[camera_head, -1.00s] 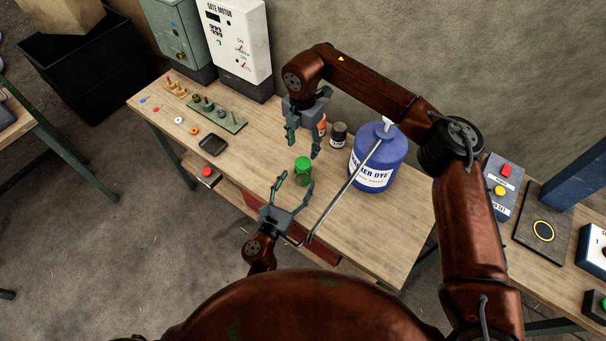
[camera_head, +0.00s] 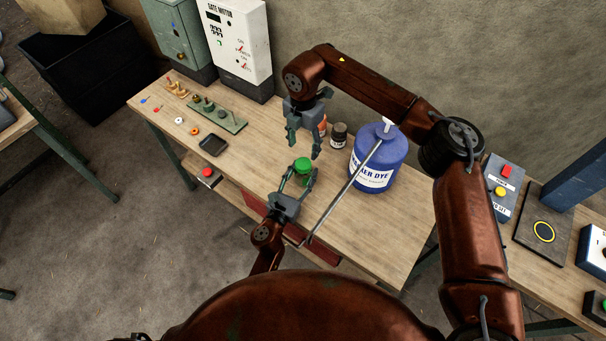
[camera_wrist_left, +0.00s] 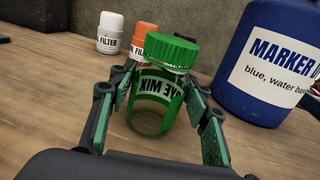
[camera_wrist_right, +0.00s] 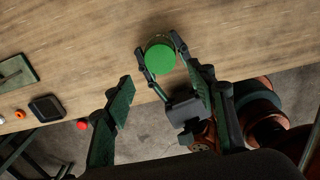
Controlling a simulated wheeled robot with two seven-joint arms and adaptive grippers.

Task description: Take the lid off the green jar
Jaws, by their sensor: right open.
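The lid shows from above in the head view (camera_head: 303,164) and right wrist view (camera_wrist_right: 160,59). My left gripper (camera_head: 299,177) has its fingers on either side of the jar body, below the lid; whether they press on it is unclear. My right gripper (camera_head: 303,148) is open and empty, fingers pointing down, above the bench just behind the jar. In its wrist view the jar lies beyond its fingertips.
A big blue marker dye jug (camera_head: 376,160) stands right of the jar. A dark bottle (camera_head: 339,134) and an orange one (camera_head: 322,125) stand behind it. A black tray (camera_head: 213,146) and a pegged green board (camera_head: 218,115) lie left. The bench between tray and jar is clear.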

